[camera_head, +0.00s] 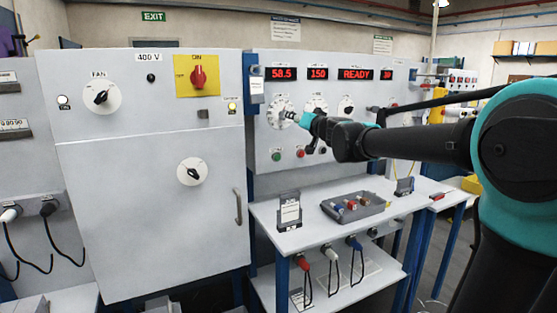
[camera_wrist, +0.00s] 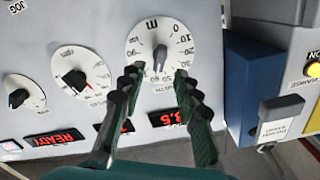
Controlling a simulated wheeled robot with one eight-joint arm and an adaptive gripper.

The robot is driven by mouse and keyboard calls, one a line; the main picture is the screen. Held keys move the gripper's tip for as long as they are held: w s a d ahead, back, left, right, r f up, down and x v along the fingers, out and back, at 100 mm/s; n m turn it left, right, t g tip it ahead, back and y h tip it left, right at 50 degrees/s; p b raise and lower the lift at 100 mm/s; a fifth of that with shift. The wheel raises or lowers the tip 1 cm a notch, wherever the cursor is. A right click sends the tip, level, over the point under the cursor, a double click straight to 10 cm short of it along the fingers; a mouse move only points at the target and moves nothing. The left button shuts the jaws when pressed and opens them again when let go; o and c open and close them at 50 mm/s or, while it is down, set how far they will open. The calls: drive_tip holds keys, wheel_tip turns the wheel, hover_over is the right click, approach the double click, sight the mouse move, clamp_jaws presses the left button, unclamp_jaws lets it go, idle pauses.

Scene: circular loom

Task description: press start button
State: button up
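A green button (camera_head: 277,155) and a red button (camera_head: 300,153) sit low on the grey control panel (camera_head: 262,178) in the head view. I cannot read their labels, so I cannot tell which is the start button. My gripper (camera_head: 301,119) is above these buttons, in front of the left white dial (camera_head: 279,111). In the wrist view, my gripper (camera_wrist: 155,76) has its two dark fingers apart, with nothing between the tips. The dial's grey knob (camera_wrist: 160,57) appears just beyond the fingertips; contact cannot be told. The buttons do not show in the wrist view.
Displays (camera_head: 355,74) read 58.5, 150, READY and 10. Two more dials (camera_wrist: 80,70) (camera_wrist: 20,93) are beside the first. A table below holds a grey tray (camera_head: 354,208) of small parts and a sign holder (camera_head: 289,212). A blue post (camera_wrist: 252,80) borders the panel.

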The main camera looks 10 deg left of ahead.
clamp_jaws()
idle(1.2)
